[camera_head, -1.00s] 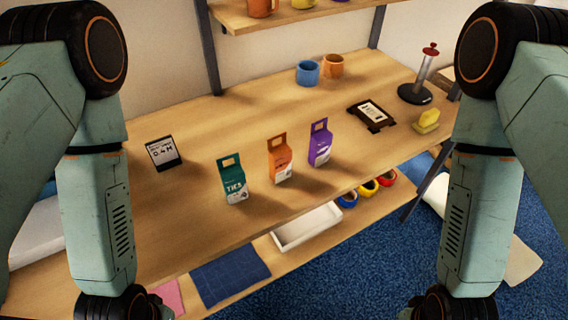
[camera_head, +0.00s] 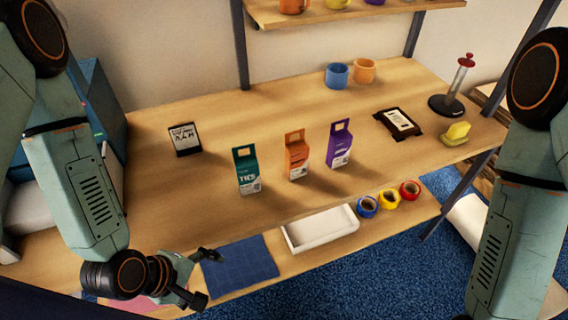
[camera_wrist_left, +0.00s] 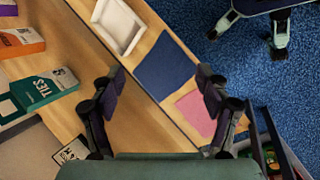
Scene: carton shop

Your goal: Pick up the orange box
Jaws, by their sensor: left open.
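The orange box (camera_head: 297,158) is a small upright carton with a handle top, standing on the wooden table in the head view. It stands between a green box (camera_head: 247,172) on its left and a purple box (camera_head: 339,146) on its right. Part of the orange box also shows at the left edge of the left wrist view (camera_wrist_left: 20,43). My left gripper (camera_head: 205,276) is open and empty, low at the front left, well apart from the orange box. My right gripper is out of view; only my right arm shows.
A small sign (camera_head: 185,140) stands left on the table (camera_head: 215,115). Blue (camera_head: 337,75) and orange cups (camera_head: 364,70), a black frame (camera_head: 399,123) and a yellow block (camera_head: 456,133) are farther right. A white tray (camera_head: 320,230) and tape rolls lie on the lower shelf.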

